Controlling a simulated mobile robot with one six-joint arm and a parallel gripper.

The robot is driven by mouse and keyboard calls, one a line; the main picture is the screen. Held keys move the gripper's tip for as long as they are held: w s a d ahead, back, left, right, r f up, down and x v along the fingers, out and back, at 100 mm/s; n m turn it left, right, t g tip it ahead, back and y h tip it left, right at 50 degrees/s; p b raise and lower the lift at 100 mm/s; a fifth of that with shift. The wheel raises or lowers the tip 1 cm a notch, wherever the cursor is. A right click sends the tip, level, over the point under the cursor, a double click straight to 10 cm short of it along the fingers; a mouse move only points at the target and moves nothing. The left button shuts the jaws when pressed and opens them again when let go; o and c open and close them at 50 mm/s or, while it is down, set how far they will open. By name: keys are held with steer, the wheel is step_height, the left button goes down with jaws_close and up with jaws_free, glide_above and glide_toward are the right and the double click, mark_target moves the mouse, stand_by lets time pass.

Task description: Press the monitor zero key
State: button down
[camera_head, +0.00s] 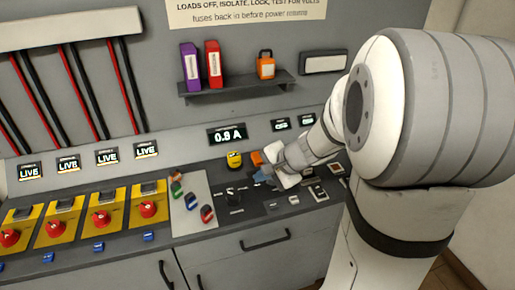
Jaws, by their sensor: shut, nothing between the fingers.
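The monitor display (227,135) is a dark panel on the sloped strip above the worktop and reads 0.9 A. My gripper (264,177) reaches in from the right, low over the dark part of the worktop, to the right of and below the display. It is shut, with nothing seen held in it. I cannot pick out the zero key; small keys or parts near the gripper are too small to read, and my arm and gripper hide part of that area. I cannot tell whether the fingertips touch anything.
A yellow item (235,160) and an orange item (256,158) stand close to my gripper. Yellow panels with red knobs (101,219) are at left, beside a pale board (186,222) with coloured pieces. A shelf (236,87) holds two binders and an orange padlock.

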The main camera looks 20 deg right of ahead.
steer(key=w+d+f+m+t+h, duration=0.1)
steer(key=w+d+f+m+t, duration=0.1)
steer(key=w+d+f+m, duration=0.4)
steer(key=m+t+h, duration=0.1)
steer(key=m+h, duration=0.1)
steer(key=m, duration=0.4)
glide_above(296, 201)
step_height(296, 201, down, 5)
steer(key=shift+d, duration=0.1)
step_height(296, 201, down, 8)
steer(key=b, duration=0.4)
steer(key=shift+r, duration=0.2)
steer(key=shift+f+b, duration=0.55)
steer(key=shift+b, duration=0.45)
steer(key=shift+f, duration=0.1)
steer(key=shift+f+b, duration=0.35)
steer(key=shift+b, duration=0.4)
